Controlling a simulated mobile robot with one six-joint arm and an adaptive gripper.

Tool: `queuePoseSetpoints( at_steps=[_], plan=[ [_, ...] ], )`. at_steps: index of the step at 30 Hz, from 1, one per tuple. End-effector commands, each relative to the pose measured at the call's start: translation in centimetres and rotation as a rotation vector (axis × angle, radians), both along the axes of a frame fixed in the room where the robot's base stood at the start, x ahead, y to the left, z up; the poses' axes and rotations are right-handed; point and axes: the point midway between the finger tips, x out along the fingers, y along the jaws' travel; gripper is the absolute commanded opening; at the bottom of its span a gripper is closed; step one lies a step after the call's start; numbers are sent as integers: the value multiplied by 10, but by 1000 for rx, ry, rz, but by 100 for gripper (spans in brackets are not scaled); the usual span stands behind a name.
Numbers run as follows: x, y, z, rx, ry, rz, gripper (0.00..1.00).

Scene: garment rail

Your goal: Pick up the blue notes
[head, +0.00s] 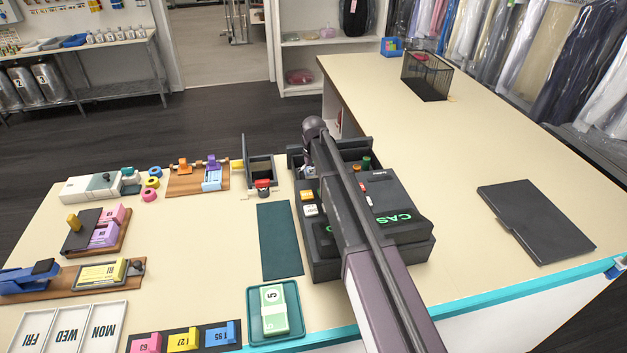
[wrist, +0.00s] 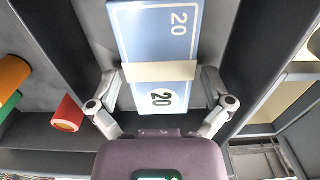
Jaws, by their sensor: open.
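The blue notes (wrist: 160,38) are a stack marked 20 with a pale paper band around the middle. They lie in a dark compartment of the open till drawer (head: 374,150). In the wrist view my gripper (wrist: 160,77) is open, with one finger on each side of the stack near the band. I cannot tell whether the fingers touch the notes. In the head view my arm crosses over the cash register (head: 407,216) and hides the notes and most of my gripper.
Dark drawer walls stand close on both sides of my fingers. A green tray (head: 262,333) with green notes sits left of the register. A black folder (head: 536,220) lies on the right counter.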

Motion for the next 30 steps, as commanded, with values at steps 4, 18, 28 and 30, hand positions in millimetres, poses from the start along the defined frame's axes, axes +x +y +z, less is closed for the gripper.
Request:
queuePoseSetpoints(
  at_steps=[4,18,28,30],
  plan=[
    [0,0,0,0,0,0,100],
    [0,1,0,0,0,1,34],
    [0,1,2,0,0,1,34],
    [0,1,5,0,0,1,34]
  ],
)
